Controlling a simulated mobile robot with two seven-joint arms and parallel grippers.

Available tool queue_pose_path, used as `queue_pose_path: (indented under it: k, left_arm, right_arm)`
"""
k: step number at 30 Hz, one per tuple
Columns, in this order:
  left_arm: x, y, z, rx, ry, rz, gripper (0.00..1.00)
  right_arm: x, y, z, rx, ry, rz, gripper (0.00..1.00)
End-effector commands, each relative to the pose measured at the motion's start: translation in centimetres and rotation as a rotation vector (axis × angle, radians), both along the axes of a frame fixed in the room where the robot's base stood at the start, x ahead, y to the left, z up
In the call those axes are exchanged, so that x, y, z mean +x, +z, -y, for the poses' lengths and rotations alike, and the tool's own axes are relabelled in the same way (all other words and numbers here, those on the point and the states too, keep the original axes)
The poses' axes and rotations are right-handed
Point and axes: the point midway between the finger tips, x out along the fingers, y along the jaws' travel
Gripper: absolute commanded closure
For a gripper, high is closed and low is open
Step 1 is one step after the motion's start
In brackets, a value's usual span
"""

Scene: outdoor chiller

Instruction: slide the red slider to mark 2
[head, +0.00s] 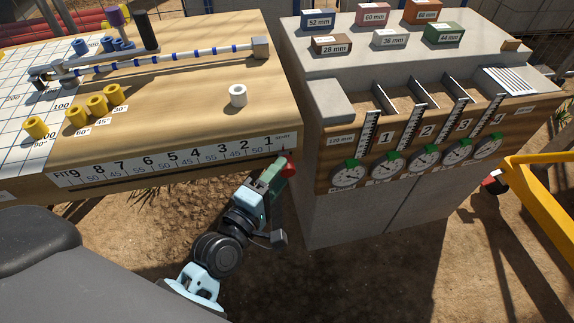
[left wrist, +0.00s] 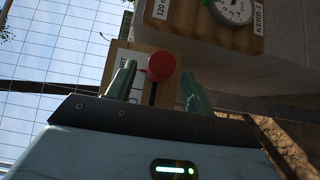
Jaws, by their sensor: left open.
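The red slider (head: 289,165) is a round red knob at the right end of the numbered scale, by the "START" label. The scale strip (head: 170,160) runs along the front edge of the wooden table, with 1 nearest the knob and mark 2 (head: 243,145) to its left. My left gripper (head: 278,171) is at the knob, below the table edge. In the left wrist view the red knob (left wrist: 161,66) shows between the two open green fingers (left wrist: 158,86), near their tips. Whether a finger touches it I cannot tell. My right gripper is not in view.
A grey stand (head: 360,215) with dials and numbered bays is close to the right of the knob. On the wooden table (head: 195,110) are yellow cylinders (head: 97,106), a white cylinder (head: 238,95) and a long rod (head: 165,59). Open ground lies in front of the table.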

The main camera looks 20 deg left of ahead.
Motion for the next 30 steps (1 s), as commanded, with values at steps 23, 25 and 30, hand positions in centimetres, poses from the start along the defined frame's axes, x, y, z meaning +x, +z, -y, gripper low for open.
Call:
queue_pose_path:
  k: [23, 25, 30]
  left_arm:
    - [3.6, 0.0, 0.7, 0.001, 0.000, -0.001, 0.64]
    - [3.6, 0.0, 0.7, 0.001, 0.000, -0.001, 0.73]
    - [3.5, 0.0, 0.7, 0.001, -0.001, -0.001, 0.95]
  right_arm:
    - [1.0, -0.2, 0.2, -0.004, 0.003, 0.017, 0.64]
    - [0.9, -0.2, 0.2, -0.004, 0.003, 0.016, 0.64]
    - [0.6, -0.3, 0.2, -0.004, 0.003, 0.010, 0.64]
